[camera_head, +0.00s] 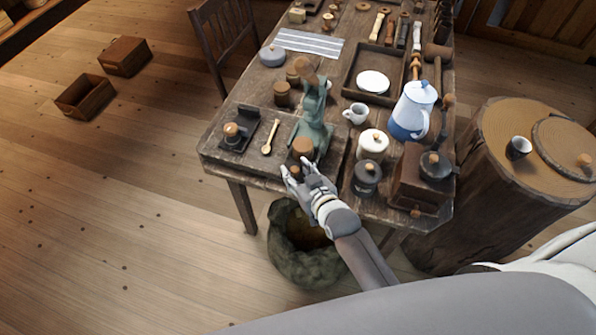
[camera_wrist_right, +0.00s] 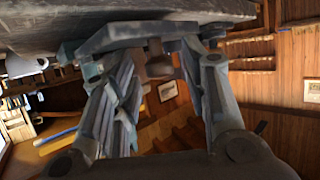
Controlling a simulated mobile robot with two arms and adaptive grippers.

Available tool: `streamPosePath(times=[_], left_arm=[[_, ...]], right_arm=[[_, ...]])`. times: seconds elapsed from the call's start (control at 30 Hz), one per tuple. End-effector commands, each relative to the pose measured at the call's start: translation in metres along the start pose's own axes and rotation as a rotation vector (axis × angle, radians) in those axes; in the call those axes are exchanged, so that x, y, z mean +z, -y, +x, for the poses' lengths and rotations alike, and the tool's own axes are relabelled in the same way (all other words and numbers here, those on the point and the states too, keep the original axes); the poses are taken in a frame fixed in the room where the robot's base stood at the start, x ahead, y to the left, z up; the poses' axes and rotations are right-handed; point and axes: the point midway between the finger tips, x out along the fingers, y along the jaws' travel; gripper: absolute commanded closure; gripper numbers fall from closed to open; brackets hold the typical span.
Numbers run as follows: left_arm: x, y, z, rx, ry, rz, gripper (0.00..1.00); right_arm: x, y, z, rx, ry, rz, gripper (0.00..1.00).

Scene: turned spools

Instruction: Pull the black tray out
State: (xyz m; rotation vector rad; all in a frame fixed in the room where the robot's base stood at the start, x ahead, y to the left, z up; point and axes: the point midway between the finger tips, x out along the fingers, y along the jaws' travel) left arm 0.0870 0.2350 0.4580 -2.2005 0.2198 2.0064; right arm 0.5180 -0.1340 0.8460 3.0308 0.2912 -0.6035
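A dark, shallow square tray (camera_head: 349,88) lies toward the back right of the wooden table, with a white plate (camera_head: 373,81) in it. A small black holder (camera_head: 249,113) bears a wooden-topped piece at the front left; I cannot tell which is meant. My right gripper (camera_head: 298,166) is at the table's front edge, below a green metal device (camera_head: 313,130). Its fingers are spread. In the right wrist view a brown knob (camera_wrist_right: 158,66) shows between the fingers (camera_wrist_right: 165,80), below a dark grey edge; no contact shows. My left gripper is not in view.
A sack-like basket (camera_head: 300,262) stands below the front edge. A stump (camera_head: 490,195) stands at right; the left floor is largely clear.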

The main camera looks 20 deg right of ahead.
Motion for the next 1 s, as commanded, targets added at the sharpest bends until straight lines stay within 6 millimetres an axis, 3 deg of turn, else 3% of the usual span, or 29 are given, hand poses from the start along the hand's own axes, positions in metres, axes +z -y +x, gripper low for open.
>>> streamPosePath(times=[0.37,0.8,1.0], left_arm=[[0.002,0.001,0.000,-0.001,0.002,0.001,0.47],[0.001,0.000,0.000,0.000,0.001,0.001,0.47],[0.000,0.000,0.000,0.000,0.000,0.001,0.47]], right_arm=[[0.000,0.000,-0.008,0.000,0.000,0.000,0.58],[0.001,0.000,-0.086,0.000,0.002,0.000,0.58],[0.001,0.000,-0.111,0.000,0.001,0.000,0.58]])
